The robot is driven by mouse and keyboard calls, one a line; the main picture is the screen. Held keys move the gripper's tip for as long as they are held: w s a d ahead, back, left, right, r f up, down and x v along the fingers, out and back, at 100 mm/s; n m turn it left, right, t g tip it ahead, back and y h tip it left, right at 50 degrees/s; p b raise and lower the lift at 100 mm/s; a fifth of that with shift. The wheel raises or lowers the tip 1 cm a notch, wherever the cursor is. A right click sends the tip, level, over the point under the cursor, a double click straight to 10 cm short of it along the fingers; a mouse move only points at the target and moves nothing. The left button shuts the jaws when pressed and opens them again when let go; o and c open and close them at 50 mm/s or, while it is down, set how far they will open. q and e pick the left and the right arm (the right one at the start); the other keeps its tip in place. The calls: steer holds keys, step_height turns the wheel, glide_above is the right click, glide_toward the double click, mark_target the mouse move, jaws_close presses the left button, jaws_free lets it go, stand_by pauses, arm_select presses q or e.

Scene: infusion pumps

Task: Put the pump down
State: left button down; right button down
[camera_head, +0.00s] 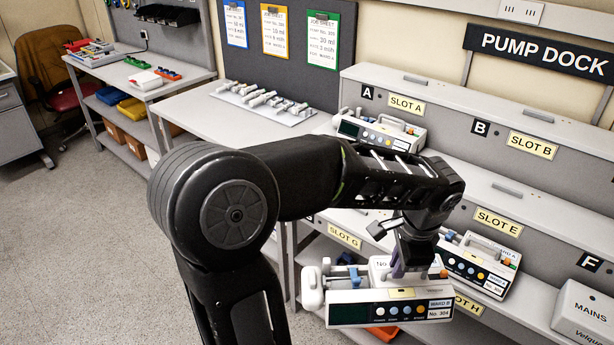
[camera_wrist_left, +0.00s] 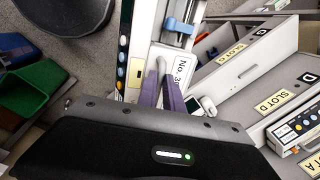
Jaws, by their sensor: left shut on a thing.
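My left gripper (camera_head: 403,262) is shut on the top handle of a white infusion pump (camera_head: 372,312) labelled "No. 304", with a green-tinted screen and coloured buttons. The pump hangs level in front of the lower rack, near the SLOT G (camera_head: 344,236) and SLOT H (camera_head: 468,305) labels. In the left wrist view, the purple-grey fingers (camera_wrist_left: 165,93) close on the handle, and the pump (camera_wrist_left: 137,50) extends above them with a blue clamp at its side. My arm hides part of the rack behind. My right gripper is not in view.
The pump dock (camera_head: 450,95) has stepped shelves. One pump (camera_head: 384,131) sits at SLOT A and another (camera_head: 480,262) below SLOT E. SLOT B (camera_head: 531,145) looks empty. A white MAINS box (camera_head: 586,312) stands at lower right. A side table (camera_head: 195,112) stands behind my arm.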

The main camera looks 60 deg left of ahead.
mark_target(430, 302)
arm_select(q)
steer(key=w+d+f+n, duration=0.1)
steer(key=w+d+f, duration=0.1)
steer(key=f, duration=0.1)
steer(key=w+d+f+n, duration=0.1)
steer(key=w+d+f, duration=0.1)
steer(key=f, duration=0.2)
steer(key=w+d+f+n, duration=0.1)
steer(key=w+d+f, duration=0.1)
steer(key=f, duration=0.2)
steer(key=shift+w+d+g, duration=0.1)
steer(key=shift+w+g, duration=0.1)
steer(key=shift+g, duration=0.1)
steer(key=w+d+f+n, duration=0.2)
steer(key=d+f+n, duration=0.1)
steer(key=d+f, duration=0.4)
step_height(430, 302, down, 3)
steer(key=shift+d+f, duration=0.1)
steer(key=shift+d, duration=0.25)
